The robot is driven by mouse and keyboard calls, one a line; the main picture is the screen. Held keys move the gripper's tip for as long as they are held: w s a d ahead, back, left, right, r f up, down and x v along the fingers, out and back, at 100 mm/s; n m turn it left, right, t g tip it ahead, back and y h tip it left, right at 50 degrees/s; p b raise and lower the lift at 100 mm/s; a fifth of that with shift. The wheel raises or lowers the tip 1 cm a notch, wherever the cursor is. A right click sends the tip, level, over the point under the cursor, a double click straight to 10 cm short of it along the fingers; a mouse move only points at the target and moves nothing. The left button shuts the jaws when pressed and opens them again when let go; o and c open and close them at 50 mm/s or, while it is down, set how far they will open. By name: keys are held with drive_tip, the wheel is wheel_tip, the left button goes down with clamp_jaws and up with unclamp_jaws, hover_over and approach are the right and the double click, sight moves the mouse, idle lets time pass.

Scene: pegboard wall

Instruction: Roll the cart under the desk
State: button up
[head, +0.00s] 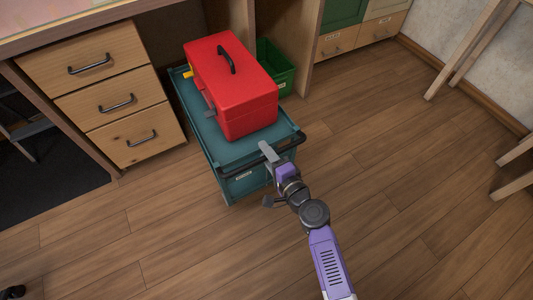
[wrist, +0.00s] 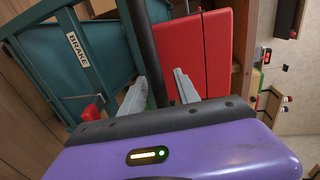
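The teal cart (head: 215,150) stands partly in the opening beside the desk drawers, with its front end sticking out over the floor. A red toolbox (head: 235,90) with a black handle sits on its top. A black push bar (head: 291,146) runs along the cart's front edge. My gripper (head: 270,156) is at this bar. In the wrist view, my gripper (wrist: 160,85) has its two grey fingers apart, with the black bar (wrist: 143,45) between them and a gap beside the right finger. A "BRAKE" label (wrist: 78,49) and a red pedal or knob (wrist: 91,113) show at left.
The wooden drawer unit (head: 107,95) stands close along the cart's left side. A green crate (head: 274,68) sits behind the toolbox, by the desk's right panel. Wooden stool or table legs (head: 470,50) stand at far right. The floor (head: 420,190) right of the cart is clear.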

clamp_jaws()
drive_tip(key=shift+w+r, duration=0.1)
drive_tip(key=shift+r, duration=0.1)
idle(1.1)
